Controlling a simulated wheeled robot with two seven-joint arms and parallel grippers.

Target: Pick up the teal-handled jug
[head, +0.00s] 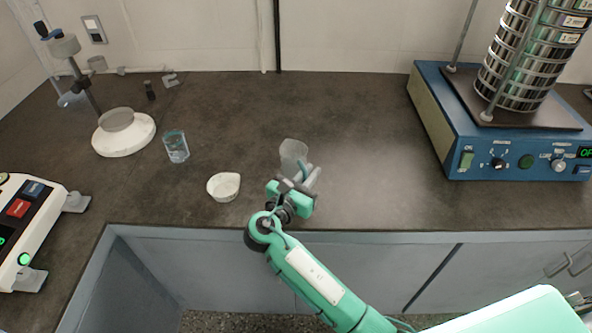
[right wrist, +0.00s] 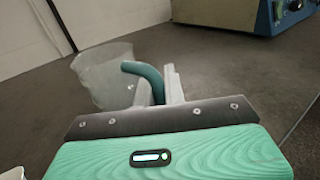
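The clear jug (head: 293,152) stands near the middle of the counter, beyond my right gripper (head: 309,177). In the right wrist view the jug (right wrist: 103,76) is at the left, and its curved teal handle (right wrist: 150,76) reaches between the fingers of my right gripper (right wrist: 160,85). The fingers are close together, one on each side of the handle, with little or no gap showing. The jug looks about upright; its base is partly hidden, so I cannot tell whether it touches the counter. My left gripper is not in view.
A white spouted bowl (head: 223,187) and a glass beaker (head: 176,147) stand left of the jug. A white-based stand (head: 124,134) and a white device with buttons (head: 28,226) are farther left. The blue sieve shaker (head: 500,140) is at the right. The counter between jug and shaker is clear.

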